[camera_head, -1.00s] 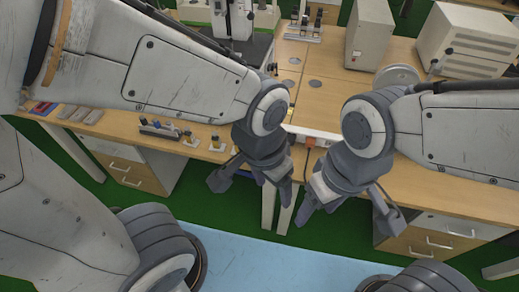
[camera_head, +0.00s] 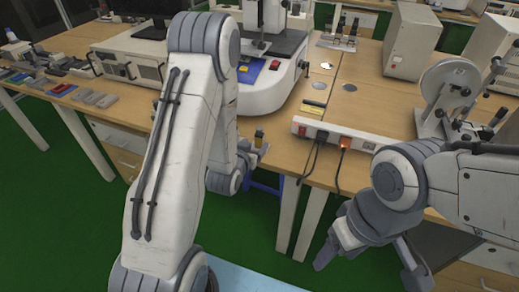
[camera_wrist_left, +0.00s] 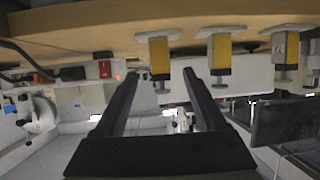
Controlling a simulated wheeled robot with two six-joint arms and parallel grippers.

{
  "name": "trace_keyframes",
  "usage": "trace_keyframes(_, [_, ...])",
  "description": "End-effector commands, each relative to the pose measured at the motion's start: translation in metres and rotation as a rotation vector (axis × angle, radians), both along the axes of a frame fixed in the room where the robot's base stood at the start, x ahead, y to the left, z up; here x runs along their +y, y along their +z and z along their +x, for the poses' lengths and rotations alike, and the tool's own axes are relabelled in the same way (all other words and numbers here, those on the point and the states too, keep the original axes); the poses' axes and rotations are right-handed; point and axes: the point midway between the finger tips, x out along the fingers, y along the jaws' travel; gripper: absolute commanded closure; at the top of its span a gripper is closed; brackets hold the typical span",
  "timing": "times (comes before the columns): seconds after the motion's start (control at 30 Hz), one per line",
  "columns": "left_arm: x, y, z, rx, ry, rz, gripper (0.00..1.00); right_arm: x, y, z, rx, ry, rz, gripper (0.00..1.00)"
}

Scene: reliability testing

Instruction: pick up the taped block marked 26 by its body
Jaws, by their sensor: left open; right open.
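In the left wrist view the scene is upside down. Two blocks with yellow tape, one in the middle (camera_wrist_left: 159,56) and one to its right (camera_wrist_left: 220,54), stand in a row along the table edge. I cannot tell which one is 26. My left gripper (camera_wrist_left: 160,78) is open and empty, its fingers below the middle block in the picture. My right gripper (camera_head: 368,262) is open and empty, in front of the table.
A power strip (camera_head: 335,136) with cables lies along the table's front edge. A microscope (camera_head: 272,75) stands behind the block. A white instrument box (camera_head: 128,58) and small trays (camera_head: 90,97) are at the left. A reel stand (camera_head: 447,95) is at the right.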

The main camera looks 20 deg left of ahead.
Motion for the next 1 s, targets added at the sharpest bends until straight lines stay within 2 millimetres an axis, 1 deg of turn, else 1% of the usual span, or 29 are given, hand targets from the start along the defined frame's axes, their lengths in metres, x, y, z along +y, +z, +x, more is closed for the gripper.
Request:
trace_keyframes(0.03, [0.001,-0.005,0.003,-0.007,0.001,0.001,0.28,0.000,-0.010,0.000,0.000,0.000,0.000,0.33])
trace_keyframes(0.2, [0.000,-0.011,0.013,-0.011,-0.001,0.001,0.28,0.000,-0.037,0.000,0.000,0.000,0.000,0.33])
trace_keyframes(0.4, [0.000,-0.014,0.023,-0.010,-0.001,0.000,0.28,0.000,-0.066,0.000,0.000,0.000,0.000,0.33])
trace_keyframes(0.47, [0.000,-0.014,0.024,-0.009,0.000,0.000,0.28,0.000,-0.072,0.000,0.000,0.000,0.000,0.33])
trace_keyframes(0.5, [0.001,-0.012,0.032,-0.004,-0.001,0.000,0.28,0.000,-0.065,0.000,0.001,0.000,-0.001,0.33])
trace_keyframes(0.53, [0.001,-0.014,0.036,-0.003,-0.001,0.000,0.28,0.000,-0.063,0.000,0.000,0.000,0.000,0.33])
trace_keyframes(0.6, [0.001,-0.016,0.042,-0.003,0.000,0.000,0.28,0.000,-0.063,0.000,0.000,0.000,0.000,0.33])
trace_keyframes(0.77, [0.002,-0.019,0.051,-0.003,0.000,0.000,0.28,0.000,-0.063,0.000,0.000,0.000,0.000,0.33])
trace_keyframes(1.0, [0.003,-0.031,0.084,-0.003,-0.001,0.000,0.28,0.000,-0.061,0.000,0.000,0.000,0.000,0.33])
